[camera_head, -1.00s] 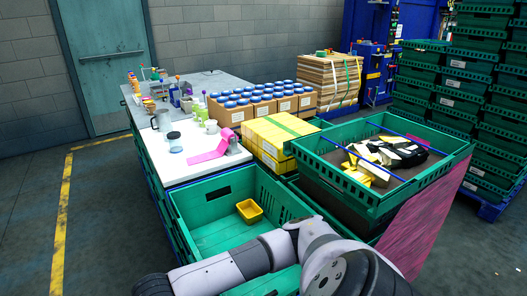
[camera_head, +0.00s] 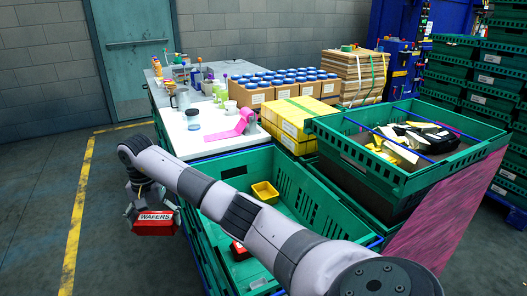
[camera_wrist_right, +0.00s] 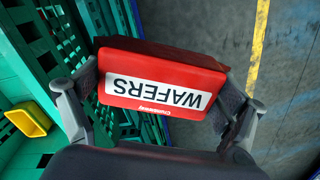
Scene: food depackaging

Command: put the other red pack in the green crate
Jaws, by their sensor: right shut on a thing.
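My right gripper (camera_head: 152,211) is shut on a red pack (camera_head: 155,224) with a white "WAFERS" label, held above the floor left of the green crate (camera_head: 311,209). In the right wrist view the pack (camera_wrist_right: 160,82) sits between the two fingers, its label upside down. The crate's wall (camera_wrist_right: 68,45) shows at the left there, apart from the pack. Another red pack (camera_head: 239,250) lies inside the green crate, partly hidden by my right arm. My left gripper is not in view.
A small yellow tub (camera_head: 265,192) sits in the green crate and also shows in the right wrist view (camera_wrist_right: 27,118). A second green crate (camera_head: 372,178), holding black and yellow things, stands to the right. A white table (camera_head: 200,142) stands behind.

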